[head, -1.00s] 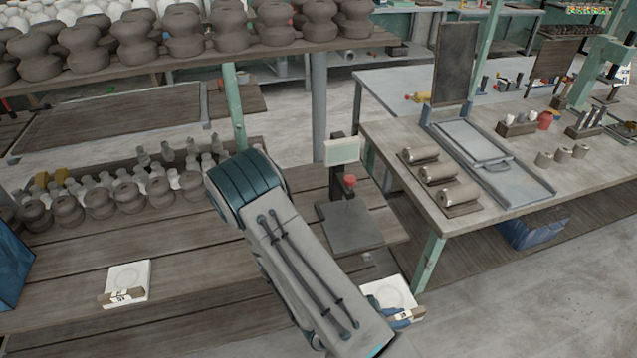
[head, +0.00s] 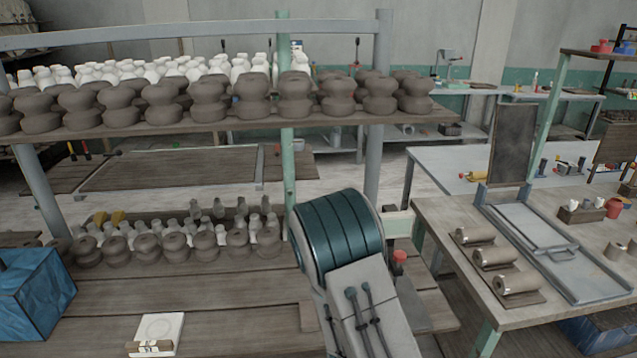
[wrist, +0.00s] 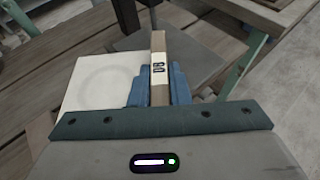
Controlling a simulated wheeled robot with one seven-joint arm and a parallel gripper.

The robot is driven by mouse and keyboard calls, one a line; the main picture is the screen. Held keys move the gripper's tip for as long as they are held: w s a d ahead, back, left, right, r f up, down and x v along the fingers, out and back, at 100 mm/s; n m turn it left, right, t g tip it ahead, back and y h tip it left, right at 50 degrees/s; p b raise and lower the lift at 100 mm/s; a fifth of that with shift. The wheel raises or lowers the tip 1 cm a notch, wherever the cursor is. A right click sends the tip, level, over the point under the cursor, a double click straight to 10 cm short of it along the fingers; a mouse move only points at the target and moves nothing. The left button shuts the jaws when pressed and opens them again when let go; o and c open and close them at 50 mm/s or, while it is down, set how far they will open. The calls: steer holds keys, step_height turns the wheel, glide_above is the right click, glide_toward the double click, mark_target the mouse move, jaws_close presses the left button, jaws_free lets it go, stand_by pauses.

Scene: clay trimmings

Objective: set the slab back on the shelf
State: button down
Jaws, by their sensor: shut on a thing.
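In the wrist view, my gripper (wrist: 158,92) has its blue fingers shut on the brown labelled strip (wrist: 159,68) along the slab's edge. The slab's white square face (wrist: 88,82), with a faint round mark, spreads left of the fingers. My gripper and this slab are out of sight in the head view. A similar white slab (head: 161,327) with a brown labelled strip lies flat on the wooden plank shelf (head: 230,318) at the lower left of the head view.
Several dark clay forms (head: 175,247) stand at the back of this shelf, under an upper shelf of more forms. A blue box (head: 35,292) is at its left. A grey plate (wrist: 190,55) lies beyond the held slab. A workbench (head: 440,225) stands right. Bare planks lie around the resting slab.

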steer(key=shift+w+a+r, duration=0.15)
steer(key=shift+w+r, duration=0.15)
step_height(320, 180, up, 11)
steer(key=w+n+t+y, duration=0.1)
steer(key=w+n+y, duration=0.1)
steer(key=shift+n+y, duration=0.3)
steer(key=shift+y, duration=0.1)
steer(key=shift+w+r, duration=0.1)
